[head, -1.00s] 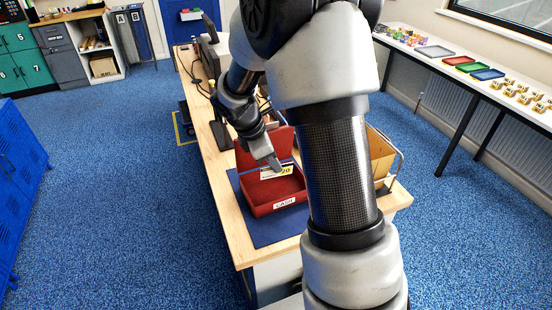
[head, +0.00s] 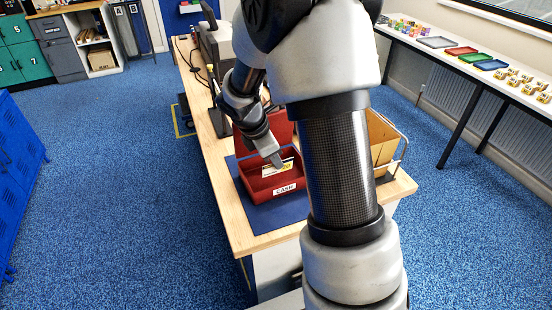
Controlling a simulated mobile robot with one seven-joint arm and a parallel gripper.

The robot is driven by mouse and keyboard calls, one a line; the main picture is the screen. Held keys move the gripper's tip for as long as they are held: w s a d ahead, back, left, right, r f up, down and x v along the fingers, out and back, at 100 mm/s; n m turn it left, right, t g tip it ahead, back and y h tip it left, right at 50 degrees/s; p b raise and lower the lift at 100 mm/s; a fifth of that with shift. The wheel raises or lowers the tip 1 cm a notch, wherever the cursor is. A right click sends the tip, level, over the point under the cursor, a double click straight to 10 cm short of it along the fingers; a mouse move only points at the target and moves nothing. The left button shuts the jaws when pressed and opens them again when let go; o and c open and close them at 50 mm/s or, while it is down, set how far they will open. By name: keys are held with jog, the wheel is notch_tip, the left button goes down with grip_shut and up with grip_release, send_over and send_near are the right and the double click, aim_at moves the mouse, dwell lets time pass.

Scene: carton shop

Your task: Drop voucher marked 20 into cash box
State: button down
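The red cash box (head: 262,197) stands with its lid up on a blue mat on the counter, with a white "CASH" label on its front. My gripper (head: 278,163) points down over the open box. It looks shut on a small pale yellow and white voucher (head: 283,169) with a dark part. The voucher is at the box's opening, low against the inside, and I cannot tell if it touches the floor of the box. Its number is too small to read now; "20" showed in the earlier frame. My arm hides part of the box's right side.
The wooden counter (head: 230,213) carries the blue mat (head: 262,222). A tan open container (head: 383,140) stands right of my arm. A monitor and cables are behind the box. Coloured trays (head: 467,57) lie on the right-hand bench.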

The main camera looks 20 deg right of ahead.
jog(key=c, duration=2)
grip_release()
jog(key=p+v, duration=0.1)
jog(key=v, duration=1.6)
jog(key=shift+r, duration=0.2)
jog(key=shift+s+a+r, duration=0.1)
jog(key=shift+s, duration=0.05)
jog(key=s+a+r+m+t+y, duration=0.1)
jog(key=s+r+m+t+y, duration=0.1)
jog(key=s+m, duration=0.7)
jog(key=s+a+r+m+t+y+p, duration=0.1)
jog(key=s+r+m, duration=0.3)
jog(key=s+m, duration=0.5)
jog(key=shift+s+a+t+y, duration=0.5)
jog(key=shift+s+t+y, duration=0.15)
jog(key=shift+s, duration=0.6)
